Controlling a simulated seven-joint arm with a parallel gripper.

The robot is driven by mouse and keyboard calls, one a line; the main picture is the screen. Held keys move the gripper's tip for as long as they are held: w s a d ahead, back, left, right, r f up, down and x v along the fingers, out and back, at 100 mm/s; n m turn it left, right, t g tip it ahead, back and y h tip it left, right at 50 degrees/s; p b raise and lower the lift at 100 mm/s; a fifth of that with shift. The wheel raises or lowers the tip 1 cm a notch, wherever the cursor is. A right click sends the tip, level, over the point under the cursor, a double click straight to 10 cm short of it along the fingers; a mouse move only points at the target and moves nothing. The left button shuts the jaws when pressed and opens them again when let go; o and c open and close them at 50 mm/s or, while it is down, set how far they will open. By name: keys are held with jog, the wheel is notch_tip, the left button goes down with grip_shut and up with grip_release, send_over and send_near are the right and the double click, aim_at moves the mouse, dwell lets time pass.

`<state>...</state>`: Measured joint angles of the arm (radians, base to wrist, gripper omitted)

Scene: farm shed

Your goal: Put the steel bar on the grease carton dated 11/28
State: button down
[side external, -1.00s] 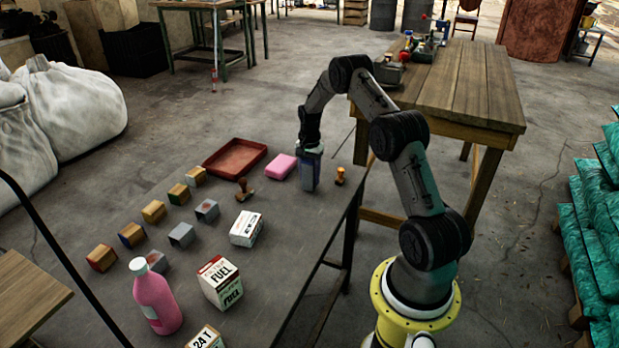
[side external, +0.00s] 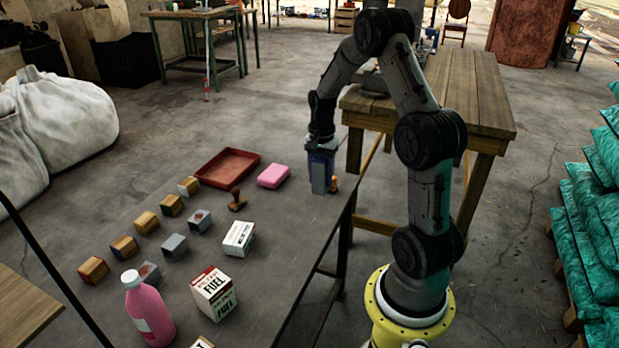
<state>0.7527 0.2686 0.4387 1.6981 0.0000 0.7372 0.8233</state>
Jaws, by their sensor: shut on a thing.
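My gripper (side external: 321,178) points down at the far right end of the dark table, close beside a small orange-topped stamp (side external: 334,185). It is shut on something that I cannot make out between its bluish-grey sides. I cannot pick out the steel bar elsewhere on the table. A white carton with dark print (side external: 238,239) lies mid-table. A white and red carton marked FUEL (side external: 214,294) stands nearer. Another carton (side external: 202,343) is cut off at the bottom edge. No date is legible on any of them, so I cannot tell which is dated 11/28.
A red tray (side external: 199,175), a pink block (side external: 273,176) and a dark brown stamp (side external: 237,202) lie left of my gripper. Several wood-coloured and grey blocks (side external: 174,246) stand in rows. A pink bottle (side external: 149,311) stands at front left. The table's right edge is near my gripper.

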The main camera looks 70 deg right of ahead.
jog(key=shift+s+a+r+m, duration=0.15)
jog(key=shift+s+a+m, duration=0.35)
jog(key=shift+m, duration=0.3)
jog(key=w+a+r+n, duration=0.1)
jog(key=w+a+r, duration=0.15)
jog(key=a, duration=0.65)
jog(key=w+a+r, duration=0.2)
jog(key=w+a, duration=0.1)
jog(key=a, duration=0.7)
send_over(238, 233)
jog(key=shift+n, duration=0.3)
notch_tip(238, 233, down, 10)
jog(key=shift+s+r, duration=0.1)
jog(key=shift+r, duration=0.05)
jog(key=shift+f, duration=1.5)
jog(key=shift+f, duration=0.1)
